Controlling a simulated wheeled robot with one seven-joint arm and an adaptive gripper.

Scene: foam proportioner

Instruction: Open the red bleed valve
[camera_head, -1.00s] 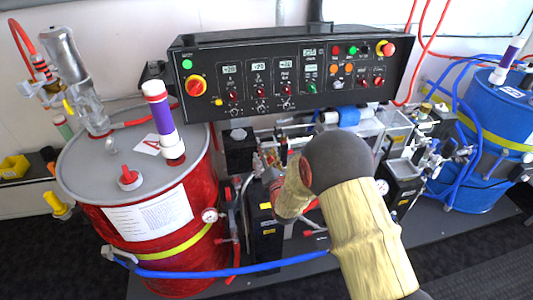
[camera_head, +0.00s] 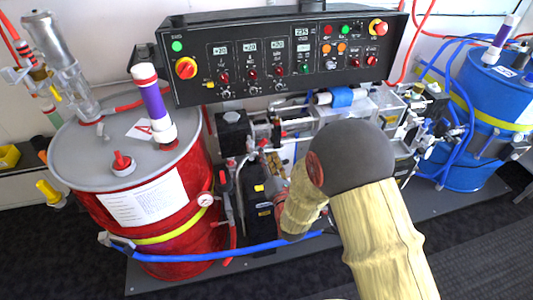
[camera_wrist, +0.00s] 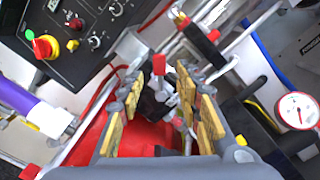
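In the wrist view, a small red valve handle (camera_wrist: 159,66) on a metal fitting shows between the fingers, near their tips; I take it for the red bleed valve. My gripper (camera_wrist: 176,84) is open, with one tan-padded finger on each side of the handle. I cannot tell whether either finger touches it. In the head view, my tan arm with its dark grey joint covers the lower middle of the picture.
A red drum (camera_head: 165,212) stands at left and a blue drum (camera_head: 481,95) at right. The black control panel (camera_head: 285,75) spans the back. A blue hose (camera_head: 235,265) crosses the front.

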